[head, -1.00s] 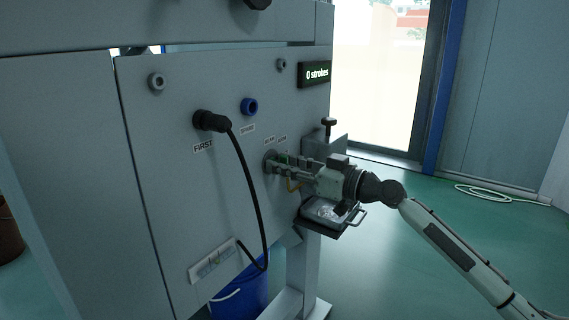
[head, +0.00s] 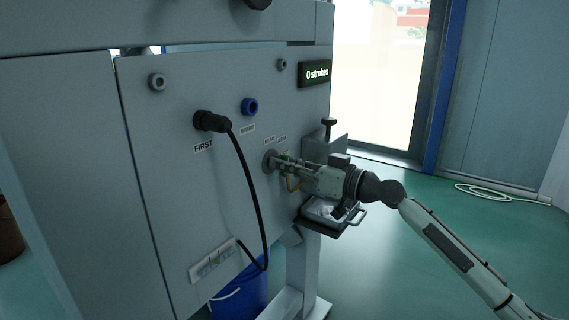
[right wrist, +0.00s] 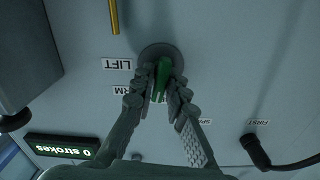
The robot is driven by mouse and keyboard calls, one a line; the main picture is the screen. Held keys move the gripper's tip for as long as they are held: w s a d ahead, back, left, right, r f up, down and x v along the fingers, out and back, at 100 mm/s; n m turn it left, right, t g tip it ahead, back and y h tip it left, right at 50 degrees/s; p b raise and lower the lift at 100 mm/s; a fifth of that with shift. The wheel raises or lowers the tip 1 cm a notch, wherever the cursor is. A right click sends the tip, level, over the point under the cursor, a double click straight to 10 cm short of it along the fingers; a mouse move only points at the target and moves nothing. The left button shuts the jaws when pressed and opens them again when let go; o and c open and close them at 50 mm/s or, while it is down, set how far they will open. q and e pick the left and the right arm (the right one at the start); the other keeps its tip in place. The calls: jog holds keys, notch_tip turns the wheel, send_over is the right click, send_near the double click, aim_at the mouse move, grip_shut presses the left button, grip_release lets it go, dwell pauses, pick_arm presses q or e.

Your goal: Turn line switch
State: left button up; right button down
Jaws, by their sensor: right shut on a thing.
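The line switch is a round grey disc (head: 268,160) on the grey panel, below two small labels. Its green handle (right wrist: 161,80) stands out between my fingers in the right wrist view. My right gripper (head: 283,162) is at the switch, shut on the green handle, with a finger on either side of it; it also shows in the right wrist view (right wrist: 158,92). The fingers hide part of the disc in the head view. My left gripper is in neither view now.
A black plug (head: 210,121) with a hanging cable and a blue socket (head: 249,106) sit left of the switch. A display (head: 315,73) reads "0 strokes". A tray (head: 325,220) is below my right gripper, and a blue bucket (head: 240,296) stands under the panel.

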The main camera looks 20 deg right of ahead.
jog(key=shift+m, duration=0.9)
jog(key=shift+m+p, duration=0.35)
jog(key=shift+m, duration=0.15)
jog(key=shift+m+p, duration=0.3)
jog(key=shift+m, duration=0.6)
jog(key=m+p, duration=0.2)
jog(key=m, duration=0.3)
jog(key=shift+w+d+p, duration=0.1)
jog(key=shift+p, duration=0.3)
jog(key=m+p, duration=0.3)
jog(key=m, duration=0.2)
jog(key=shift+f+m, duration=0.15)
jog(key=shift+m, duration=0.55)
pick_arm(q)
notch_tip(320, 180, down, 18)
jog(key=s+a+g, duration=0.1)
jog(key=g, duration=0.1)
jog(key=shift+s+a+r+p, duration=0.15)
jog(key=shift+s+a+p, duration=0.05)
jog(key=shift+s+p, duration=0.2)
pick_arm(e)
jog(key=shift+f, duration=0.15)
jog(key=c, duration=1.6)
grip_release()
